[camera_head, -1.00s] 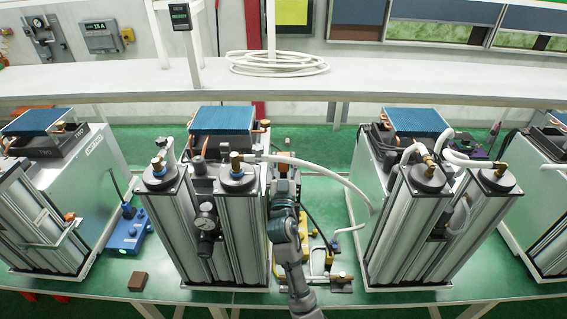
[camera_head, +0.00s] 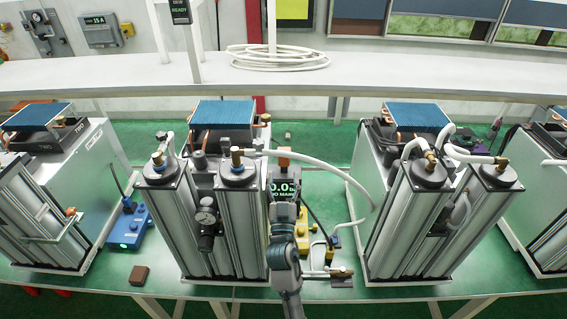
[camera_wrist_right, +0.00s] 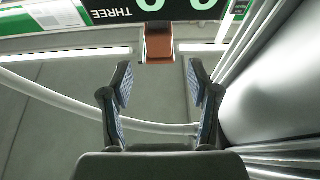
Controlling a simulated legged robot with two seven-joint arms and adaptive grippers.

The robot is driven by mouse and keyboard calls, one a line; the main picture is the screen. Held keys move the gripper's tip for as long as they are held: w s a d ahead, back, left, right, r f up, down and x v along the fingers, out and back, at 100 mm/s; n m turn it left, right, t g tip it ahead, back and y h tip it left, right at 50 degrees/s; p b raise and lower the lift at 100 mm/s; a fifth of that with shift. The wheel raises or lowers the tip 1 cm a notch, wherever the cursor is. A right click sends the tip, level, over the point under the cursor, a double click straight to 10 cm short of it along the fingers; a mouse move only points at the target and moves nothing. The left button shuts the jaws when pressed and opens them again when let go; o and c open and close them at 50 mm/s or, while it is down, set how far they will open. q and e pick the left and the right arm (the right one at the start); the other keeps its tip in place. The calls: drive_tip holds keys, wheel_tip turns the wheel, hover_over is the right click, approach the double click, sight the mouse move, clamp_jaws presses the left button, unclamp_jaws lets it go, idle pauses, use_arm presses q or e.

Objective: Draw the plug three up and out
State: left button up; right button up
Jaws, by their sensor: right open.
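An orange-brown block (camera_head: 284,160), which looks like the plug, shows above a dark display (camera_head: 284,187) reading 0.0 to the right of the middle columns. In the right wrist view the orange-brown block (camera_wrist_right: 159,45) sits beside the panel marked THREE (camera_wrist_right: 112,13), centred just beyond my fingertips. My right gripper (camera_head: 284,207) is in front of the display; the wrist view shows its fingers (camera_wrist_right: 160,70) open, one to each side of the block's line, with nothing between them. My left gripper is out of view.
Grey sieve columns (camera_head: 242,225) stand close left of my right arm, more columns (camera_head: 409,230) to the right. A white hose (camera_head: 330,166) arches over from the middle columns. Yellow fittings (camera_head: 303,222) and a brown block (camera_head: 139,275) lie on the green bench (camera_head: 210,290).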

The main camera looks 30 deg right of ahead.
drive_tip(key=v, duration=0.4)
drive_tip(key=shift+w+a, duration=0.1)
drive_tip(key=shift+w, duration=0.05)
